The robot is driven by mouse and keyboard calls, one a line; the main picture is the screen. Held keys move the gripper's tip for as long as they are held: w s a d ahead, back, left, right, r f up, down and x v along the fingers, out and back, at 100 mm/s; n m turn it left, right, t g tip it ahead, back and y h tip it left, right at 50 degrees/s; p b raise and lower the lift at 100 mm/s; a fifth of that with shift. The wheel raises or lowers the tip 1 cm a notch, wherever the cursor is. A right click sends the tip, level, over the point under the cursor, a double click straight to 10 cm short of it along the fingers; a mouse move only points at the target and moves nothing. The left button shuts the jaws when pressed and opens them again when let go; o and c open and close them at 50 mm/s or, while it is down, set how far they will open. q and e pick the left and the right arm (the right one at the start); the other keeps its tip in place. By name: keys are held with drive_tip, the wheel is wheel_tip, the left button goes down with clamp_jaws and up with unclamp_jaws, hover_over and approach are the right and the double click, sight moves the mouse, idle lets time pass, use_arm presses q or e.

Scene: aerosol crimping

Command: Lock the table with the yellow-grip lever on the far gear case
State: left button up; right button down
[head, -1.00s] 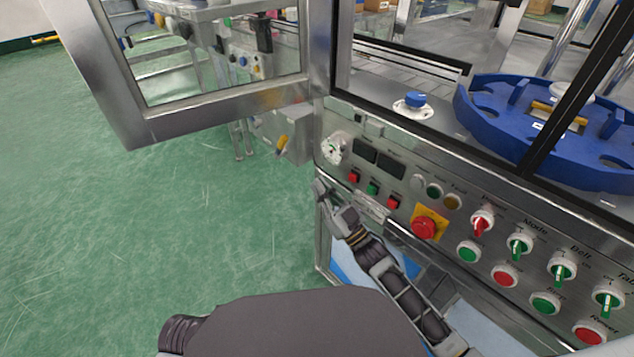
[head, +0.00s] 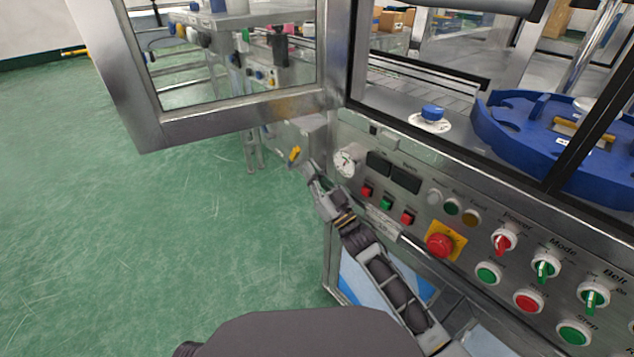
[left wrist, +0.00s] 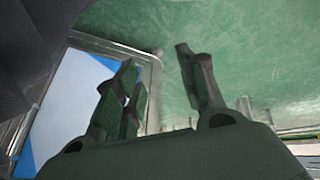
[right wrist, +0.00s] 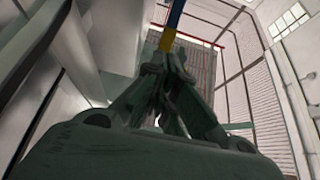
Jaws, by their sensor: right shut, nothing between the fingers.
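The yellow-grip lever (head: 295,153) stands on the far grey gear case (head: 307,127), past the left end of the control panel. My right gripper (head: 309,168) is shut and empty, its tips just below and right of the yellow grip in the head view. In the right wrist view, the shut fingers (right wrist: 164,65) point at a yellow bar (right wrist: 168,40) with a blue upper part, probably the lever. I cannot tell whether they touch. The blue round table (head: 500,135) is behind the frame at right. My left gripper (left wrist: 156,58) is open and empty, seen only in the left wrist view.
The control panel (head: 420,185) with buttons, switches and a gauge (head: 345,162) lies right beside my right arm. An open framed door (head: 225,127) hangs above and left of the lever. Green floor (head: 180,230) is clear at left.

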sight(298, 153)
drive_tip(key=shift+x, duration=0.8)
drive_tip(key=shift+w+a+r+b, duration=0.25)
drive_tip(key=shift+w+a+b, duration=0.05)
drive_tip(key=shift+w+b, duration=0.1)
use_arm(q)
drive_tip(key=f, duration=0.2)
drive_tip(key=shift+s+d+f, duration=0.2)
drive_tip(key=shift+d+f, duration=0.05)
drive_tip(key=shift+f, duration=0.05)
use_arm(e)
drive_tip(key=shift+w+a+r, duration=0.1)
drive_tip(key=shift+w+r, duration=0.05)
use_arm(q)
drive_tip(key=shift+w+r, duration=0.1)
drive_tip(key=shift+w, duration=0.05)
drive_tip(key=shift+r, duration=0.15)
use_arm(e)
drive_tip(key=shift+r, duration=0.1)
